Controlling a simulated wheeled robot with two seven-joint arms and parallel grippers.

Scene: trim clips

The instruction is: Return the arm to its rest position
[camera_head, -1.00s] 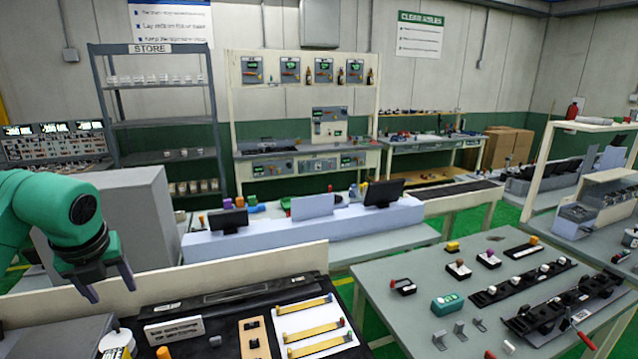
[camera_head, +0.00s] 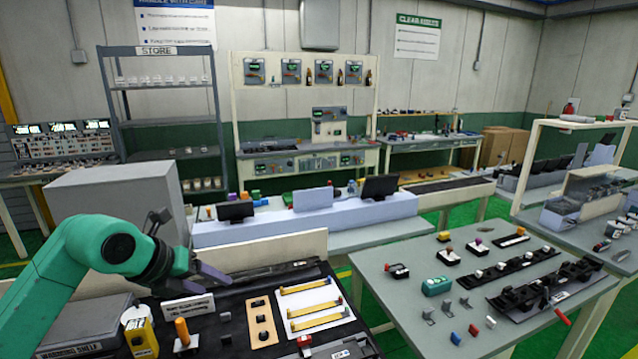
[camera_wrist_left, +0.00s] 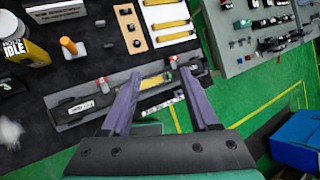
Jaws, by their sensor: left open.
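My left arm comes in from the left in the head view, its green links bent at an elbow-like joint. My left gripper (camera_head: 190,246) is open and empty, held in the air above the black bench mat near the white labelled block (camera_head: 188,307). In the left wrist view the two purple fingers of the gripper (camera_wrist_left: 160,76) are spread apart. Beyond them lies a long grey fixture (camera_wrist_left: 92,105) with a yellow strip (camera_wrist_left: 156,80) in it; nothing shows held between the fingers. My right gripper is not in view.
A white sheet with yellow strips (camera_head: 309,286) and a tan board (camera_head: 261,320) lie on the mat. A yellow bottle (camera_head: 141,338) and an orange-topped peg (camera_head: 183,332) stand at front left. A grey cabinet (camera_head: 110,190) stands behind the arm. A grey table (camera_head: 400,290) is at right.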

